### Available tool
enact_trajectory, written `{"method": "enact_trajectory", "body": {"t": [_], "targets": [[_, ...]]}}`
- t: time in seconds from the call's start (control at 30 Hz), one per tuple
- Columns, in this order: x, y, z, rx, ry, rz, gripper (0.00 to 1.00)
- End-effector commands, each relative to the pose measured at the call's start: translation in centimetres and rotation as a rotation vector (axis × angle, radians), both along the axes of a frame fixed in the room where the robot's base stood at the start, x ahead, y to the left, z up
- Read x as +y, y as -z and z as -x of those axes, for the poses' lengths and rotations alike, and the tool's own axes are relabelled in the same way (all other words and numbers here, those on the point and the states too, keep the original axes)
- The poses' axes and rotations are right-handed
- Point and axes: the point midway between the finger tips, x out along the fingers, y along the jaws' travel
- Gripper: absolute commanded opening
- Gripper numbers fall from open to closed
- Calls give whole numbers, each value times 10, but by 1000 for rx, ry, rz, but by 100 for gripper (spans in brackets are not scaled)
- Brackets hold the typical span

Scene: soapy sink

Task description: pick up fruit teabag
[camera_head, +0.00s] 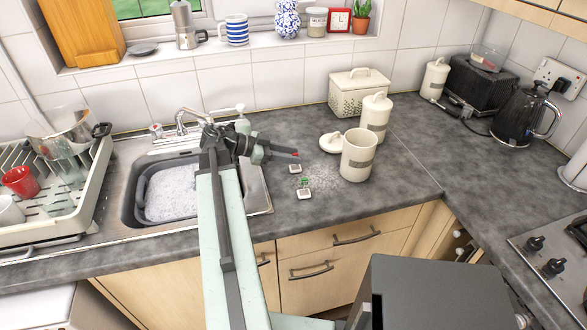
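My gripper (282,152) reaches over the counter just right of the sink, pointing right. A small red patch shows at its tip; I cannot tell whether this is part of the gripper or a thing beside it. Whether the fingers are open or shut is too small to tell. Two small whitish teabags (295,168) (304,193) lie on the counter in front of the gripper, with a small green tag (304,181) between them. Which of them is the fruit teabag cannot be read from here.
An open cream canister (358,157) stands right of the teabags, its lid (331,143) lying beside it. A closed canister (375,115) and a bread bin (357,92) stand behind. The soapy sink (130,205) is at left. The counter right of the canister is clear.

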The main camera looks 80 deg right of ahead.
Motion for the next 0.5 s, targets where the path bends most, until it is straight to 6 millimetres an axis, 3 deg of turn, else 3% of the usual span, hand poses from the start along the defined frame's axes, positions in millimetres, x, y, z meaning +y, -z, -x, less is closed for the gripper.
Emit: {"method": "enact_trajectory", "body": {"t": [0.17, 0.37, 0.5], "targets": [[-7, 8, 10, -1, -3, -1, 35], [-19, 20, 38, -1, -4, -1, 35], [-20, 18, 40, 0, -7, -2, 35]]}}
